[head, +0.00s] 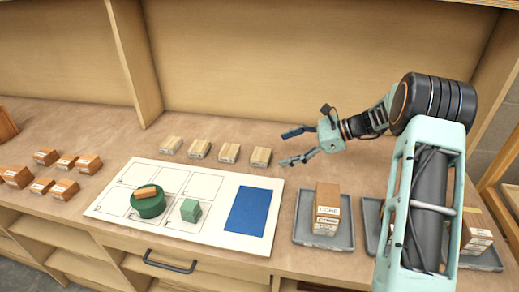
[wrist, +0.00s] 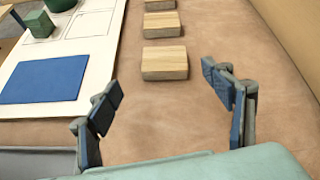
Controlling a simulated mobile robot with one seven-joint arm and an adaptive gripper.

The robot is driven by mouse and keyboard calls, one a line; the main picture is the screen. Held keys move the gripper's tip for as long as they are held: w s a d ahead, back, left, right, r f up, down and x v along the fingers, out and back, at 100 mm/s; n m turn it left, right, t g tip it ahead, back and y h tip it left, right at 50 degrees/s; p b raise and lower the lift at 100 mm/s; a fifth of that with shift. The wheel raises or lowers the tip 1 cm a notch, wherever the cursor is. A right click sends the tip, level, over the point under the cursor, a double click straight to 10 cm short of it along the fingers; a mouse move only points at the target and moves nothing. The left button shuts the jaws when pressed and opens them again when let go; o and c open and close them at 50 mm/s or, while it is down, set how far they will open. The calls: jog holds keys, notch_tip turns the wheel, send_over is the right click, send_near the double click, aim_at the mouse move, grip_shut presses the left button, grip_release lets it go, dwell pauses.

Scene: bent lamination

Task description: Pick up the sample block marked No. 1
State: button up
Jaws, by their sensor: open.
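Several pale wooden blocks stand in a row behind the white board; the rightmost block (head: 261,157) is nearest my gripper (head: 291,147). They have small labels on their front faces, too small to read, so I cannot tell which is No. 1. In the wrist view, the nearest pale block (wrist: 164,63) lies ahead, beyond and between the open fingers of my gripper (wrist: 162,92). My gripper is open, empty and apart from the blocks. Reddish-brown blocks (head: 65,188) sit in a group at the far left, their markings also unreadable.
The white board (head: 112,208) bears a green cylinder (head: 149,207) with an orange-brown block on top, a green cube (head: 190,210) and a blue rectangle (head: 249,210). A grey tray (head: 303,232) holds stacked blocks (head: 327,203). The bench behind the pale row is clear.

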aim_at(265, 154)
jog(key=d+m, duration=0.1)
jog(key=d+m+y, duration=0.1)
jog(key=shift+d+f+m+t, duration=0.2)
jog(key=shift+d+m+t, duration=0.1)
jog(key=shift+t, duration=0.1)
jog(key=p+x, duration=0.1)
jog(key=x, duration=0.9)
jog(key=shift+a, duration=0.35)
jog(key=c, duration=1.2)
